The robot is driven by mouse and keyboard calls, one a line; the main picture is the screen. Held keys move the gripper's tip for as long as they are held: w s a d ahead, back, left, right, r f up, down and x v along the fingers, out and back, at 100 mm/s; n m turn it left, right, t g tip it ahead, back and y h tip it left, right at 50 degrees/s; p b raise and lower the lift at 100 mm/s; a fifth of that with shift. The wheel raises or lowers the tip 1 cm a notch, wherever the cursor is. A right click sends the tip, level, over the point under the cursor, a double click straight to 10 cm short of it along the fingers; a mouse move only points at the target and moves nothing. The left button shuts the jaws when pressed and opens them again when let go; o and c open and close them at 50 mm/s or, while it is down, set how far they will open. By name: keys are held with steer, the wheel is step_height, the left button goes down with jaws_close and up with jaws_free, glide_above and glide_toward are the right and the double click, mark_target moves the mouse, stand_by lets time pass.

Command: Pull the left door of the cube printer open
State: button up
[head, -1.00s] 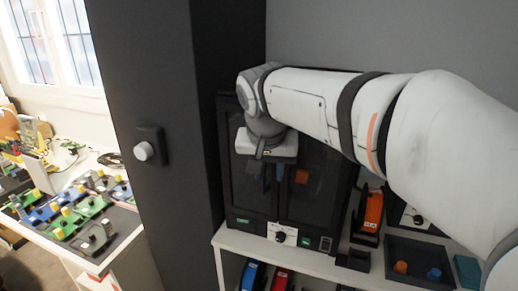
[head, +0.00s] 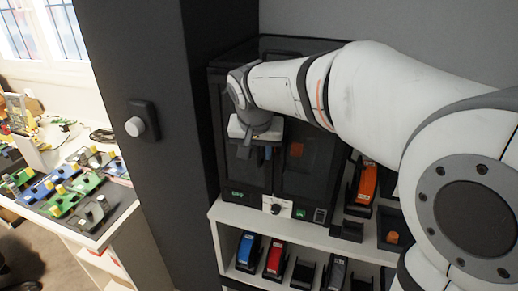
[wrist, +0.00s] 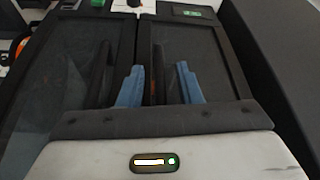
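The cube printer (head: 262,189) is a black cabinet with two dark glazed doors, both looking shut. Its left door (head: 240,172) is in the head view. The wrist view sees the printer upside down, with the left door (wrist: 208,52) on the right. My gripper (head: 257,153) is in front of the left door, near the seam between the doors. In the wrist view its two blue fingers (wrist: 158,85) are apart. A dark upright bar (wrist: 157,68), perhaps the door handle, shows between them. I cannot tell whether they touch it.
The printer stands on a white shelf (head: 325,240) beside a dark pillar (head: 145,190). An orange device (head: 366,182) is right of the printer. Several coloured devices, one blue (head: 248,251), fill the shelf below. A cluttered table (head: 92,236) is at the left.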

steer(key=shift+c, duration=0.2)
jaws_close()
stand_by(0.5)
